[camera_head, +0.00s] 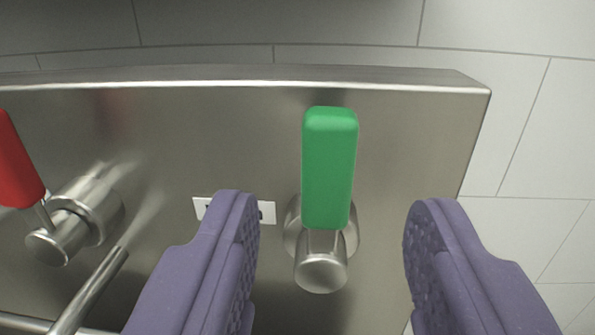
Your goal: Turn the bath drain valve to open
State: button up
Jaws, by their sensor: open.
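A valve with a green handle (329,170) is mounted on a brushed metal panel. The green handle points up in the picture from a round metal stem (321,272). My gripper (332,215) is open, with one purple finger on the left and one on the right of the valve. There is a clear gap on both sides, and neither finger appears to touch the handle. A small white label (267,212) beside the stem is partly hidden by my left finger, and its text cannot be read.
The metal panel (420,130) ends at the right against a white tiled surface (535,170). A second valve with a red handle (16,165) sits at the left edge. A metal bar (90,290) slants at the lower left, close to my left finger.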

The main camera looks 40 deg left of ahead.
aim_at(330, 174)
jog(key=x, duration=0.6)
jog(key=shift+w+a+b, duration=0.15)
jog(key=shift+a+b, duration=0.05)
jog(key=shift+b, duration=0.2)
grip_shut()
